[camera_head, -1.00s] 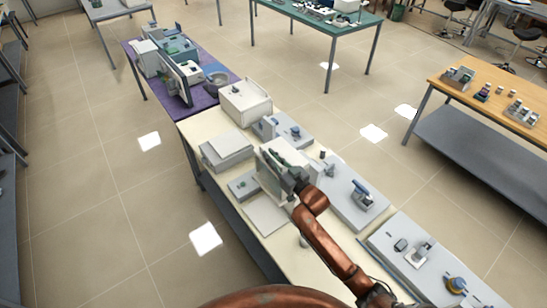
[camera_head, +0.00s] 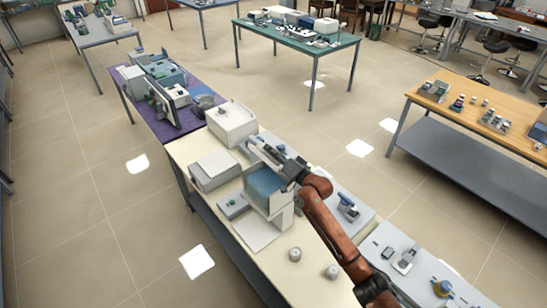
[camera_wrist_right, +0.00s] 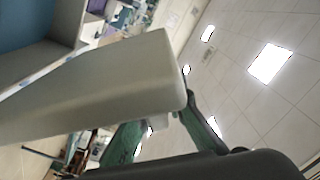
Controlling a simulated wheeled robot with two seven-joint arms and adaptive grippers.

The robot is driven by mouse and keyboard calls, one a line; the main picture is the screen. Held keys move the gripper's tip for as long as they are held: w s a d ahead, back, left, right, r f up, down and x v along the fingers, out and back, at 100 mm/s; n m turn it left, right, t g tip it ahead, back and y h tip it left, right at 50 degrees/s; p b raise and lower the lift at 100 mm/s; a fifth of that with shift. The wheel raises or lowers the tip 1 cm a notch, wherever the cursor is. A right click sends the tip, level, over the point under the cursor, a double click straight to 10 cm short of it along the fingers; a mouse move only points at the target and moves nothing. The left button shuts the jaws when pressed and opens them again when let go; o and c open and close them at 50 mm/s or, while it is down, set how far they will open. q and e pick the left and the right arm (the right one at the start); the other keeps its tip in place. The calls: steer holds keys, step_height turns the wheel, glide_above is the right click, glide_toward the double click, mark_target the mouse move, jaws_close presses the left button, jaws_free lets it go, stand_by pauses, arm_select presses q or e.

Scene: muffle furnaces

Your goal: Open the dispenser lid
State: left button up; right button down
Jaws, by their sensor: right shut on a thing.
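The dispenser (camera_head: 283,219) is a white box on the cream bench, with a blue inner face (camera_head: 265,182) showing at its upper part. Its pale lid (camera_head: 262,150) is tilted up above the blue part. My right gripper (camera_head: 287,166) is at the lid's edge, at the top right of the dispenser. In the right wrist view the lid (camera_wrist_right: 100,85) is a large white slab across the picture, and the right gripper's greenish fingers (camera_wrist_right: 165,130) close on its end. The fingers partly hide behind the slab. My left gripper is not in view.
A white box (camera_head: 232,122) and a grey flat case (camera_head: 214,170) stand behind and left of the dispenser. A small grey device (camera_head: 233,205) is close on its left. Two small round items (camera_head: 295,254) lie in front. Grey trays with instruments (camera_head: 405,258) line the right side.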

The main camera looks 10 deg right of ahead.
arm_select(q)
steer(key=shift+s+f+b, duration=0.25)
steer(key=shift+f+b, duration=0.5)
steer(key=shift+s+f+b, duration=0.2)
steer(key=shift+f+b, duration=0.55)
arm_select(e)
steer(key=w+d+m, duration=0.6)
steer(key=d+m, duration=0.3)
steer(key=shift+m, duration=0.3)
steer(key=c, duration=2)
jaws_free()
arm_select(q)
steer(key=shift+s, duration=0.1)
arm_select(e)
steer(key=v, duration=1.2)
steer(key=shift+s, duration=0.1)
